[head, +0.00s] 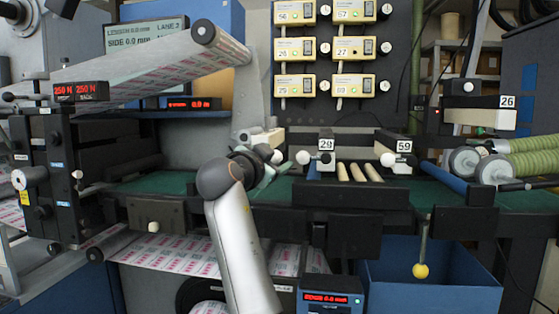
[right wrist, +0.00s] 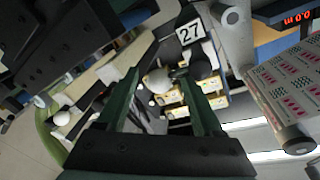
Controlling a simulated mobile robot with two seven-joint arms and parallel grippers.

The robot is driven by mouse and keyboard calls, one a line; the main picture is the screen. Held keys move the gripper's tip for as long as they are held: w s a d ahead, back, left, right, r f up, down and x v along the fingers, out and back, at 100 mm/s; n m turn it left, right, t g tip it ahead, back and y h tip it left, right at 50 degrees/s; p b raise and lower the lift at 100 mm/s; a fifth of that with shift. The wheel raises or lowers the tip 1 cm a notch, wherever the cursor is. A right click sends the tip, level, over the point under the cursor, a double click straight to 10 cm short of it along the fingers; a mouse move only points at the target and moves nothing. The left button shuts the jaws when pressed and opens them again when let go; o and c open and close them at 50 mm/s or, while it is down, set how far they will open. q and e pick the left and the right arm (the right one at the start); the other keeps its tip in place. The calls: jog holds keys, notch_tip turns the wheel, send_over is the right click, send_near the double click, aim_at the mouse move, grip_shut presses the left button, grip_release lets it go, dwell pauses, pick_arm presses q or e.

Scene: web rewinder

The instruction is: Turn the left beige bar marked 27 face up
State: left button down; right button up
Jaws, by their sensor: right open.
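A plate marked 27 (right wrist: 190,31) shows at the top of the right wrist view, dark around its white label. In the head view a beige bar (head: 262,138) lies left of the others, with a white ball knob (head: 276,156) at its front; no number on it is readable there. My right gripper (head: 268,172) is just in front of this knob, partly hidden by its own wrist. In the right wrist view its green fingers (right wrist: 158,76) are spread, with a white ball (right wrist: 158,82) showing between them; I cannot tell whether they touch it. My left gripper is out of view.
Bars marked 29 (head: 326,145) and 59 (head: 404,147) stand to the right, with white knobs. Another marked 26 (head: 507,101) is at far right. A printed web roll (head: 204,32) overhangs at left. A blue bin (head: 430,287) stands below right. Several beige boxes (head: 352,49) hang behind.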

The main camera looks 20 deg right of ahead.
pick_arm(q)
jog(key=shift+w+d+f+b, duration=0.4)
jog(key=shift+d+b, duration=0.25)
jog(key=shift+b, duration=0.1)
pick_arm(e)
jog(key=v, duration=0.8)
jog(key=shift+s+a, duration=0.2)
jog(key=shift+a, duration=0.1)
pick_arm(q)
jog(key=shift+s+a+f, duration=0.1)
